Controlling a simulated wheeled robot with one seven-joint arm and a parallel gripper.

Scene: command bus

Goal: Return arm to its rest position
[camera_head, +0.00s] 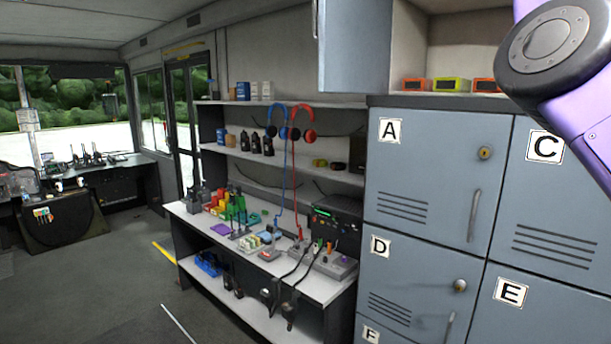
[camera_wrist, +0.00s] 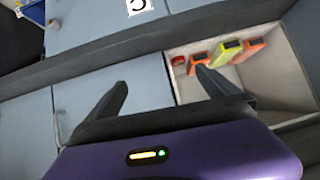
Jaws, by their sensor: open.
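My arm shows as a purple link with a dark round joint at the top right of the head view, in front of the lockers. My gripper (camera_wrist: 162,90) shows in the wrist view with its two dark fingers spread wide and nothing between them. It is outside the head view. In the wrist view the fingers point toward the locker fronts and an open compartment (camera_wrist: 255,85). The right finger overlaps the compartment in the picture. I cannot tell how far it is from it.
Grey-blue lockers (camera_head: 425,165) fill the right side. An upper locker door (camera_head: 355,45) stands open. Its compartment holds orange (camera_head: 416,84) and yellow-green (camera_head: 452,84) devices. A shelf bench (camera_head: 320,285) with radios and cables stands left of the lockers. The floor (camera_head: 100,290) at left is mostly clear.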

